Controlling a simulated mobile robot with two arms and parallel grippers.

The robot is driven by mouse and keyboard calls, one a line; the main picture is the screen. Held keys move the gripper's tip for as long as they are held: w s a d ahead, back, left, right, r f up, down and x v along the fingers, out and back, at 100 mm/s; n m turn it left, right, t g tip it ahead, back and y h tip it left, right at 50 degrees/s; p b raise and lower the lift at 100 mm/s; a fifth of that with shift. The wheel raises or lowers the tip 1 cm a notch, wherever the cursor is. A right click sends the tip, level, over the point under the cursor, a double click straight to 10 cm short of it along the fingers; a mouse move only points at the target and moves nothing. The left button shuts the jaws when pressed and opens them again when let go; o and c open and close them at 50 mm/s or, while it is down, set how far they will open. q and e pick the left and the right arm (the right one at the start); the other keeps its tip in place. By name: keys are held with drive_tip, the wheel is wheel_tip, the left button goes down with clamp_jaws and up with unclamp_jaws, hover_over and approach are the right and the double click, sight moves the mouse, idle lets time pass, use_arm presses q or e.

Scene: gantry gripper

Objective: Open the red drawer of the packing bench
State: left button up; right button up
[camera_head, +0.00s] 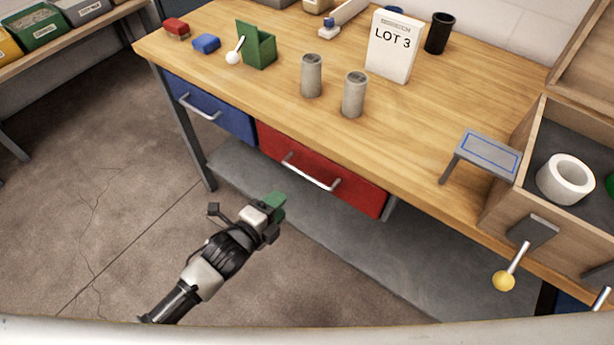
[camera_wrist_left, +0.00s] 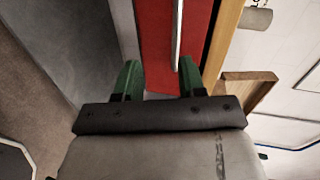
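The red drawer (camera_head: 318,172) is in the front of the packing bench, right of a blue drawer (camera_head: 212,107), and looks shut. Its silver bar handle (camera_head: 311,174) runs along its front. My left gripper (camera_head: 277,204) is in front of and below the red drawer, apart from it in the head view. In the left wrist view, its two green fingers (camera_wrist_left: 158,80) are spread with nothing between them. The red drawer front (camera_wrist_left: 158,45) and the handle (camera_wrist_left: 177,35) lie ahead of the fingers, the handle towards the right finger. My right gripper is not in view.
The bench top (camera_head: 440,120) holds two grey cylinders, a LOT 3 card (camera_head: 393,46) and a green holder (camera_head: 256,46). A wooden box (camera_head: 500,190) with a yellow-knobbed lever (camera_head: 504,280) stands at right. A grey shelf (camera_head: 330,235) lies below the drawers. Floor at left is clear.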

sight(306, 174)
use_arm(q)
drive_tip(key=shift+m, duration=0.5)
drive_tip(key=w+d, duration=0.2)
drive_tip(key=w, duration=0.1)
drive_tip(key=w+d, duration=0.2)
drive_tip(key=w, duration=0.1)
drive_tip(key=w+d, duration=0.2)
drive_tip(key=d, duration=0.1)
drive_tip(key=shift+w, duration=0.4)
drive_tip(key=shift+a, duration=0.1)
clamp_jaws()
